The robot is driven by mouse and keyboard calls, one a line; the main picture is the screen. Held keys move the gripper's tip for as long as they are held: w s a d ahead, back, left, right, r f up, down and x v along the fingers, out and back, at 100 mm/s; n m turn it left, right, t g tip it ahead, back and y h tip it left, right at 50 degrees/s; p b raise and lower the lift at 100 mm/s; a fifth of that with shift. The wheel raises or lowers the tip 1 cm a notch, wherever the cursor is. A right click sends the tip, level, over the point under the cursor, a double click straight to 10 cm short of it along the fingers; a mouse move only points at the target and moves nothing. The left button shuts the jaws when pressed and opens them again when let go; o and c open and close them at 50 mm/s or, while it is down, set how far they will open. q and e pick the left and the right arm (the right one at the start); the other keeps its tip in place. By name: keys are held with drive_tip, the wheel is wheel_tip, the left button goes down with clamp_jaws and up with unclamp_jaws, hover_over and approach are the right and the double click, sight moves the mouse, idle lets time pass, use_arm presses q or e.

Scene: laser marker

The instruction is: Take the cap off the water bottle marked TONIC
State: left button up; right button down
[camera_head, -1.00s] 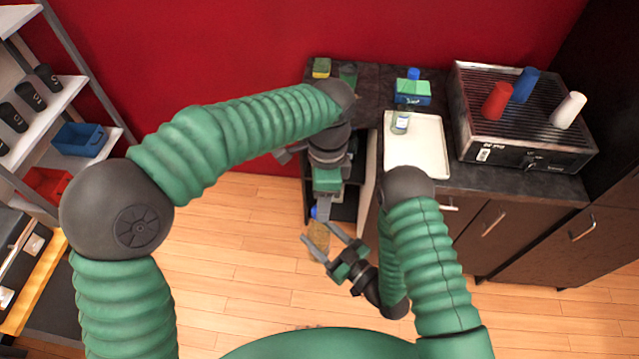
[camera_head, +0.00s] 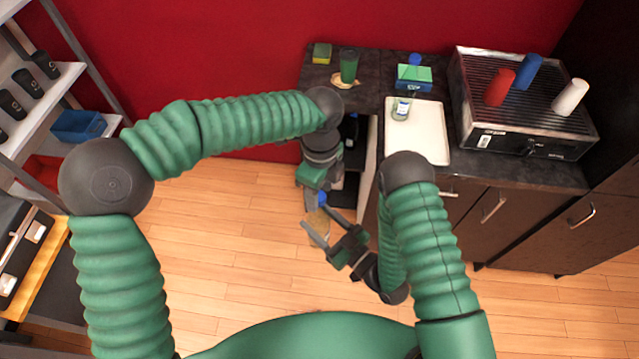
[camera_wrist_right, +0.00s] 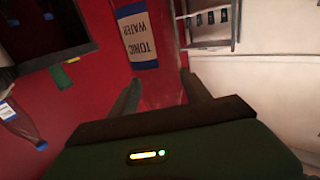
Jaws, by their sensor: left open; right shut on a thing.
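The TONIC water bottle (camera_wrist_right: 137,38) shows its blue and tan label beyond my right fingers in the right wrist view. In the head view the tan bottle (camera_head: 318,222) is between the fingers of my right gripper (camera_head: 316,226), which is shut on it above the floor. A blue cap (camera_head: 321,198) shows at its far end. My right fingers (camera_wrist_right: 160,96) also show in the wrist view. My left gripper (camera_head: 309,192) is open, close to the cap on its left side; whether it touches the cap I cannot tell.
A dark counter (camera_head: 375,85) holds a white tray (camera_head: 430,135) with a small bottle (camera_head: 401,108), a green cup (camera_head: 349,66) and a sponge (camera_head: 321,53). A grill machine (camera_head: 520,110) with cups stands right. Open shelves are below the counter. The wooden floor is clear.

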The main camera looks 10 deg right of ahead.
use_arm(q)
clamp_jaws()
drive_tip(key=n, duration=0.5)
drive_tip(key=shift+r+n, duration=0.1)
drive_tip(key=shift+n, duration=0.3)
drive_tip(key=n, duration=1)
drive_tip(key=shift+d+r+n, duration=0.1)
drive_tip(key=shift+d+n, duration=0.05)
drive_tip(key=shift+n, duration=0.15)
drive_tip(key=n, duration=0.3)
drive_tip(key=shift+w, duration=0.1)
drive_tip(key=shift+r, duration=0.1)
drive_tip(key=shift+r, duration=0.95)
